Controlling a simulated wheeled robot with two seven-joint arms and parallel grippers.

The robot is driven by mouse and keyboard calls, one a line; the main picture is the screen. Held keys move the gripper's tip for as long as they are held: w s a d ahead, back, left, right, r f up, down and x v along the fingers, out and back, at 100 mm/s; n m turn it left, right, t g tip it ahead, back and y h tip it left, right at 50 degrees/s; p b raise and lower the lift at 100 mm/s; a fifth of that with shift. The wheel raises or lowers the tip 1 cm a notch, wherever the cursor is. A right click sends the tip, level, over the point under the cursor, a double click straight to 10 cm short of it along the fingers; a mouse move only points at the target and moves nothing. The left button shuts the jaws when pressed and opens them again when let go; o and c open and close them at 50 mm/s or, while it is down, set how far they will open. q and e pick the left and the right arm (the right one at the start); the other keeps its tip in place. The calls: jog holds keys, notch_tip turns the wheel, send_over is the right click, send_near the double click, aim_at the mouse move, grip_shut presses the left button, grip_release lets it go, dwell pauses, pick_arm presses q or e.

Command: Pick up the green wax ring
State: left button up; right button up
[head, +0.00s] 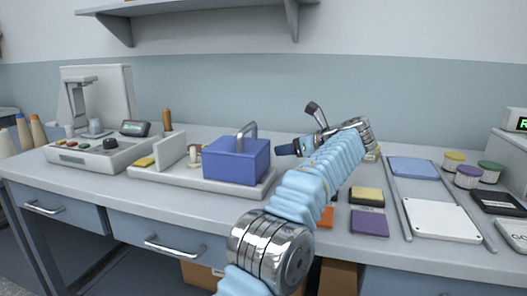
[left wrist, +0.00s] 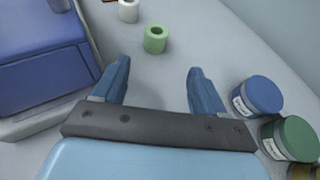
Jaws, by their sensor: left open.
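The green wax ring (left wrist: 155,44) stands on the light grey table in the left wrist view, a short, thick ring with its hole facing up. I cannot make it out in the head view. My left gripper (left wrist: 159,66) is open and empty, its two blue fingers spread apart. In that view the ring appears just beyond the fingertips, between their lines and not clasped. In the head view my left gripper (head: 290,149) is over the table, right of the blue box (head: 237,163). My right gripper is not in view.
A white ring (left wrist: 129,10) stands beyond the green one. The blue box sits on a white tray (head: 205,186), left of my gripper. A blue-lidded jar (left wrist: 258,96) and a green-lidded jar (left wrist: 290,138) stand close right of the fingers. A shelf (head: 190,6) hangs above.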

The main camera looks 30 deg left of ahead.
pick_arm(q)
jog(key=x, duration=0.6)
jog(key=shift+a+f, duration=0.15)
jog(key=shift+s+x, duration=0.15)
jog(key=shift+x, duration=1.2)
jog(key=shift+s+x, duration=0.15)
jog(key=shift+x, duration=1.2)
jog(key=shift+a+f, duration=0.1)
jog(key=c, duration=1.1)
